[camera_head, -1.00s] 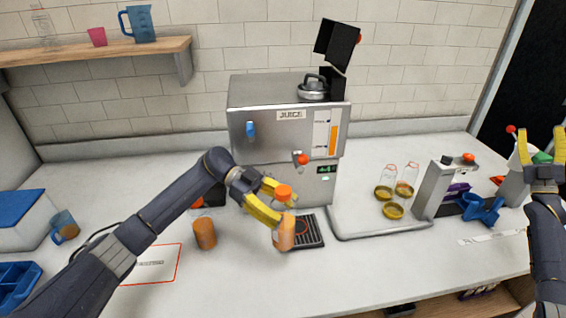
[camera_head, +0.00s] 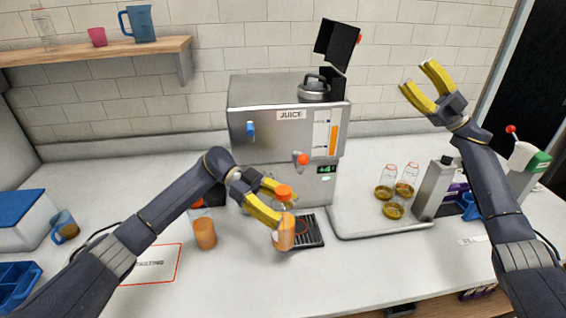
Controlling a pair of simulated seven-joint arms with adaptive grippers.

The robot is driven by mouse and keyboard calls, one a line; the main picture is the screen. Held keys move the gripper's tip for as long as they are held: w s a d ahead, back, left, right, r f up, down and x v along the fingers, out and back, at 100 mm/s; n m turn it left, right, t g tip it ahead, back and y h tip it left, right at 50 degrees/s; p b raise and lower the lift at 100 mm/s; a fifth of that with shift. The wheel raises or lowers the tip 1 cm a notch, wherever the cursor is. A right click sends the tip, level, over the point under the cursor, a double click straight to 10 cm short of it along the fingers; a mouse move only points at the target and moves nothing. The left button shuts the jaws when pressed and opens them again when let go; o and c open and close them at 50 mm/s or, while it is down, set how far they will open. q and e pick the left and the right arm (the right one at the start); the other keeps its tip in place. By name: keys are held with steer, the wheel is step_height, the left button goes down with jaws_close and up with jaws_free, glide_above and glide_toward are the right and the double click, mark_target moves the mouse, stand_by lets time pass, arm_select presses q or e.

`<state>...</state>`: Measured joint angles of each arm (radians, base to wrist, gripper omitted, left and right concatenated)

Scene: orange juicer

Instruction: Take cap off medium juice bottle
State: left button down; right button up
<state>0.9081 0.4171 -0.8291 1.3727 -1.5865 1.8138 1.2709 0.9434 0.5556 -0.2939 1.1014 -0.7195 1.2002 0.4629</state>
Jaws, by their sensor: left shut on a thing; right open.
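A juice bottle (camera_head: 284,234) with orange juice and an orange cap (camera_head: 284,192) is in front of the juicer, by the drip tray. My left gripper (camera_head: 278,205) is shut on this bottle below its cap, and the yellow fingers hide part of it. The cap is on the bottle. My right gripper (camera_head: 416,78) is open and empty, raised high in front of the tiled wall, right of the juicer. Another bottle with orange juice (camera_head: 205,232) stands on the counter to the left, partly behind my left arm.
The steel juicer (camera_head: 285,135) stands at the back, with a black drip tray (camera_head: 309,232) in front. Empty bottles (camera_head: 388,177) stand on the metal tray (camera_head: 352,231) to the right. A grey post device (camera_head: 433,190) stands beside them. The front middle counter is clear.

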steer(key=s+a+r+n+g+h, duration=0.1)
steer(key=s+a+n+g, duration=0.1)
steer(key=a+g, duration=0.5)
steer(key=s+a+r+n+g+h, duration=0.1)
steer(key=s+a+g, duration=0.15)
steer(key=a, duration=0.75)
steer(key=m+g+h, duration=0.2)
steer(key=m+h, duration=0.7)
steer(key=h, duration=1.1)
glide_above(283, 190)
steer(key=a, duration=0.2)
steer(key=f, duration=1.5)
steer(key=shift+s+d+f, duration=0.15)
steer(key=shift+s+f, duration=0.05)
steer(key=shift+f, duration=0.15)
steer(key=shift+w+d+f+m+t+h, duration=0.15)
steer(key=shift+d+f+m+t+h, duration=0.3)
steer(key=shift+d+m+h, duration=0.3)
steer(key=shift+f, duration=0.15)
steer(key=shift+d+f, duration=0.1)
steer(key=shift+f, duration=3.75)
